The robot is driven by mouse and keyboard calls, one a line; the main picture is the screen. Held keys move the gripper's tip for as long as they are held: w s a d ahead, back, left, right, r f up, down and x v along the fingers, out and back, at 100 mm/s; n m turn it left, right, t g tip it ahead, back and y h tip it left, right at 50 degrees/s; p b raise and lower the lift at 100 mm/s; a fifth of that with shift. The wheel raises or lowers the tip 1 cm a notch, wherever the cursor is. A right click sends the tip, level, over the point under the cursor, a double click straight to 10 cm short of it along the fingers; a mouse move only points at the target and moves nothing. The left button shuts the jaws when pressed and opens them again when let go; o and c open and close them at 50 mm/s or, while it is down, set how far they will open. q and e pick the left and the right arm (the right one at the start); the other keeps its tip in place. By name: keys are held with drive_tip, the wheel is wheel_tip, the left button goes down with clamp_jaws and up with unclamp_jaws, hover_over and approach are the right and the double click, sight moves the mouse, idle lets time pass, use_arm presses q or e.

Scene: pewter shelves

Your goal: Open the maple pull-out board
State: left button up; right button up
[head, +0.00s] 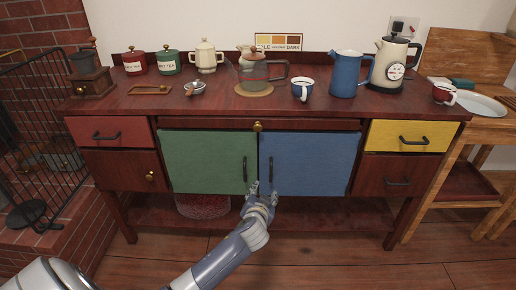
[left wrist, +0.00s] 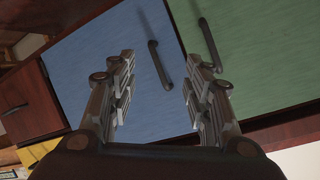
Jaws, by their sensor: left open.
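The front of the pull-out board (head: 310,126) appears as a narrow dark reddish-brown strip under the cabinet top, with a round brass knob (head: 257,126) at its middle. It looks flush with the cabinet front. My left gripper (head: 262,188) is open and empty, low in front of the two doors and well below the knob. In the left wrist view my left gripper (left wrist: 163,75) has its fingers spread, with the blue door's dark handle (left wrist: 160,63) beyond them. I cannot make out the knob in that view. My right gripper is not in view.
The green door (head: 205,160) and blue door (head: 312,162) are closed, with upright bar handles near their meeting edges. Red and yellow drawers (head: 408,135) flank them. A glass pot (head: 253,72), mugs, a blue jug (head: 345,73) and a kettle stand on top.

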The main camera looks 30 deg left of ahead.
use_arm(q)
wheel_tip(320, 180, up, 10)
drive_tip(key=w+a+n+t+y+b, duration=0.1)
drive_tip(key=n+t+y+b, duration=0.1)
drive_tip(key=b, duration=0.1)
drive_tip(key=n+t+y+b, duration=0.1)
drive_tip(key=n+y, duration=0.1)
approach(258, 130)
drive_tip(key=b+x, duration=0.1)
drive_tip(key=x, duration=0.8)
drive_tip(key=shift+a+r, duration=0.1)
drive_tip(key=shift+a, duration=0.05)
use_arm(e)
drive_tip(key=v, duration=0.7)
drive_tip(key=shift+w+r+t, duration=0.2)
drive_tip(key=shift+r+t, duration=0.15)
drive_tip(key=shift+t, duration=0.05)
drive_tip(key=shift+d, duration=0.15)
use_arm(q)
clamp_jaws()
